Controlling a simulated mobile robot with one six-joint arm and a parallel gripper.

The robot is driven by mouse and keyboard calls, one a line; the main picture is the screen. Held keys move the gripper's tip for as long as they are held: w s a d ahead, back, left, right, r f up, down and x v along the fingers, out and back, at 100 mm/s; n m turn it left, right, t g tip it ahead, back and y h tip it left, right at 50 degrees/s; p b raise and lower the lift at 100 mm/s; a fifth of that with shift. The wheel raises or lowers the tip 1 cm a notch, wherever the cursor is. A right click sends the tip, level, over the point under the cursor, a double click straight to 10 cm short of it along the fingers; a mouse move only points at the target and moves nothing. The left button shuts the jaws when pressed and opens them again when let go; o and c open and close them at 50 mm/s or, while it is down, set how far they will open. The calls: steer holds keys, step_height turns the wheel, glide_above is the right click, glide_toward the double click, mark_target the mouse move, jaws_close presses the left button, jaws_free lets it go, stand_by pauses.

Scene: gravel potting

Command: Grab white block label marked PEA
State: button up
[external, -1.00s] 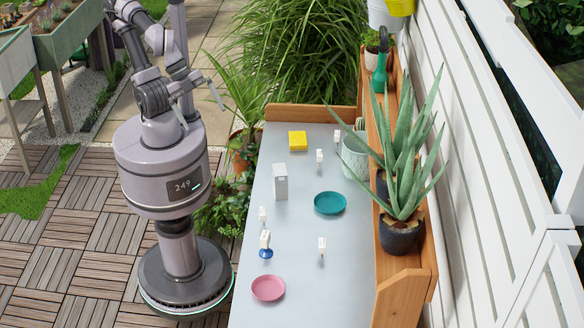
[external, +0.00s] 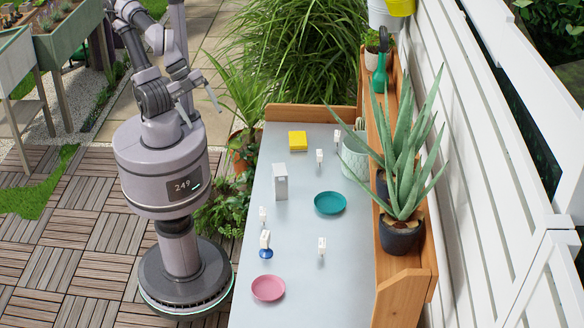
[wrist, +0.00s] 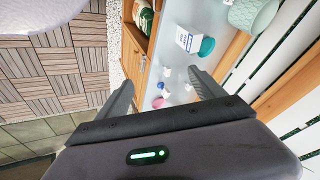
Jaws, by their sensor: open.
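Several small white block labels stand on the grey bench: one at the far right (external: 338,136), one by the pale green pot (external: 319,156), one at the left edge (external: 263,215), one on a blue base (external: 265,238) and one at the near right (external: 322,246). Their lettering is too small to read, so I cannot tell which is marked PEA. My gripper (wrist: 160,82) is open and empty, raised to the left of the bench and away from the labels. In the wrist view, small white labels (wrist: 167,72) show between and beyond the fingers.
On the bench (external: 300,262) are a tall white box (external: 280,182), a yellow block (external: 297,140), a teal saucer (external: 330,203), a pink saucer (external: 268,288) and the pale green pot (external: 355,155). A wooden shelf with an aloe (external: 402,170) borders the right side.

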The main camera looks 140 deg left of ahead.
steer(key=shift+c, duration=1.2)
